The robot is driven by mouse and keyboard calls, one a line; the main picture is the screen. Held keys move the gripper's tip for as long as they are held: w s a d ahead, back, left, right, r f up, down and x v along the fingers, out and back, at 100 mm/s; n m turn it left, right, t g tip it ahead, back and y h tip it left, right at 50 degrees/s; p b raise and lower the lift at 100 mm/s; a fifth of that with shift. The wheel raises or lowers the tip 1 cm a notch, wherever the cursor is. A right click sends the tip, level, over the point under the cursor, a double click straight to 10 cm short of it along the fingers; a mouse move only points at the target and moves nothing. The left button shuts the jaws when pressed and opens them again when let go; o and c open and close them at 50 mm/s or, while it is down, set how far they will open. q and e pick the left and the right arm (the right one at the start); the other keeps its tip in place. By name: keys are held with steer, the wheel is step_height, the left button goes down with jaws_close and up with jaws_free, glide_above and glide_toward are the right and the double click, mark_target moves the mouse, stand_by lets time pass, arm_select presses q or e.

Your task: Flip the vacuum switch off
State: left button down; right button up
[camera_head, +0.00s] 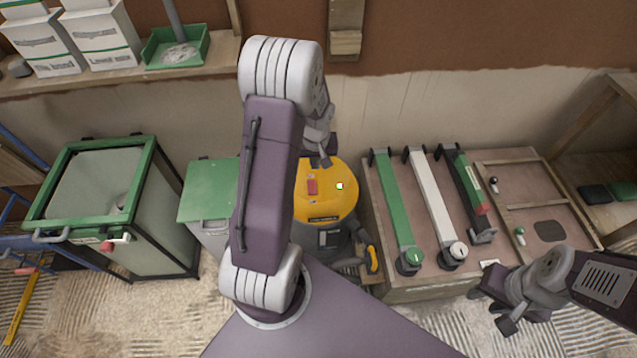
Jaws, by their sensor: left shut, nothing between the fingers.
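A yellow vacuum (325,202) with a dark lower body stands on the floor at the centre. I cannot tell the switch's exact tilt. My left gripper (323,162) is shut and empty, at the far edge of the vacuum's top, a little beyond the switch in the picture. Contact is not clear. My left arm hides the vacuum's left side. My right gripper (490,311) is open and empty at the lower right, away from the vacuum.
A workbench (430,291) with green, white and dark long tools stands right of the vacuum. A green-framed bin (150,235) and a green-lidded box (208,190) stand left. A shelf (120,78) with boxes and a green tray runs along the back wall.

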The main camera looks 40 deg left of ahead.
mark_target(313, 189)
arm_select(q)
steer(key=b+x, duration=0.1)
steer(key=x, duration=0.3)
steer(key=s+b+x, duration=0.1)
steer(key=b+x, duration=0.1)
steer(key=x, duration=0.3)
steer(key=b+x, duration=0.2)
steer(key=x, duration=0.3)
steer(key=shift+s+d+f, duration=0.1)
steer(key=shift+s+d, duration=0.05)
steer(key=shift+s, duration=0.05)
steer(key=shift+f+b, duration=0.2)
steer(key=shift+b, duration=0.1)
